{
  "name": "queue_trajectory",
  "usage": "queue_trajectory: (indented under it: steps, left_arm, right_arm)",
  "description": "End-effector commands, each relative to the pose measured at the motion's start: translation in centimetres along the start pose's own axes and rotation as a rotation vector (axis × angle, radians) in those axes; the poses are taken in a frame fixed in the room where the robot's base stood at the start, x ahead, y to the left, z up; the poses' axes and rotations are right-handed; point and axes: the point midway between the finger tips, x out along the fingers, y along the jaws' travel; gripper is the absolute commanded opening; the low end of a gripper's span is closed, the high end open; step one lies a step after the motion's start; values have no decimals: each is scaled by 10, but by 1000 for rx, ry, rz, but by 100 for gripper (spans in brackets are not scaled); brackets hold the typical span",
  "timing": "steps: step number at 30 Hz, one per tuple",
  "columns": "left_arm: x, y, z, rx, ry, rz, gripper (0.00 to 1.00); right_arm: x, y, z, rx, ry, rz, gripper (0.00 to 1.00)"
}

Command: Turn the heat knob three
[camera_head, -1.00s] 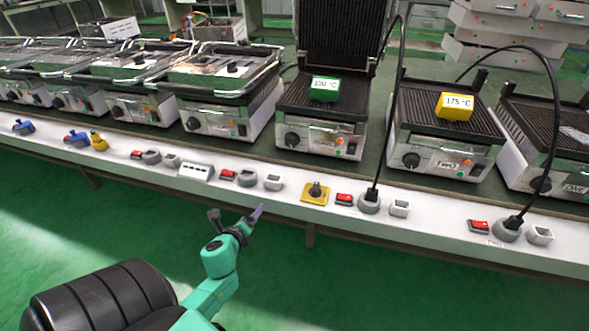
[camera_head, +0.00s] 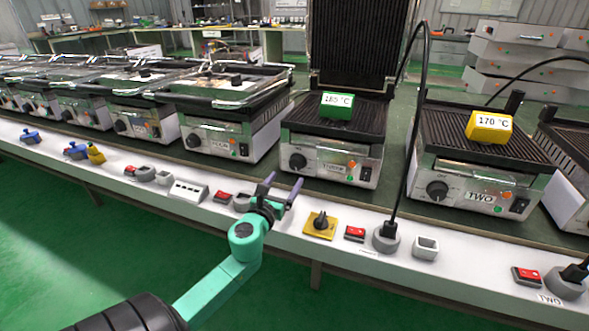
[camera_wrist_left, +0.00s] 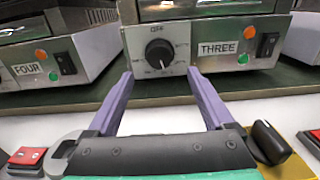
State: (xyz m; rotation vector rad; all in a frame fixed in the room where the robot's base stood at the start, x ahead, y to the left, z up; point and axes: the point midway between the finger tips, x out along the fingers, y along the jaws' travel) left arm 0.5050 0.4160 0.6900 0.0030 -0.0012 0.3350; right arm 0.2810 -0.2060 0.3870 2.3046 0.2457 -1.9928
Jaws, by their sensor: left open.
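The grill labelled THREE (camera_head: 331,170) stands on the bench with its ridged lid raised. Its black round heat knob (camera_head: 298,161) is at the left of its front panel. In the left wrist view the heat knob (camera_wrist_left: 160,53) shows its white pointer mark toward the bottom. My left gripper (camera_head: 283,183) is open and empty, with its purple fingers pointing at the panel below the knob. The left gripper also shows in its wrist view (camera_wrist_left: 160,73), its fingers either side of the knob in the picture and apart from it. My right gripper is not in view.
A green block (camera_head: 337,105) reading 185 °C sits on grill THREE. Grill TWO (camera_head: 470,193) stands to the right with a yellow 170 °C block (camera_head: 489,127). A yellow-based switch (camera_head: 320,223), a red switch (camera_head: 355,234) and a plugged socket (camera_head: 386,238) line the bench's front edge.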

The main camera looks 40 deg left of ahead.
Motion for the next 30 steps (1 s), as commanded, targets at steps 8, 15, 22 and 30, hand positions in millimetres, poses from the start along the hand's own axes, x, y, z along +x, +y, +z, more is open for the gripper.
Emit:
queue_trajectory:
  steps: [8, 15, 22, 30]
  left_arm:
    - [62, 0, -2, -3, 0, 2, 86]
    - [73, 0, -1, -2, 2, 0, 86]
    - [72, 0, -1, -3, 2, 1, 48]
    - [72, 0, -1, -58, 2, 1, 1]
  right_arm:
    - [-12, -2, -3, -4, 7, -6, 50]
    - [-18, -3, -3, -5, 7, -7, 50]
    - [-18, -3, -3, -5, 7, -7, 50]
    - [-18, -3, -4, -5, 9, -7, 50]
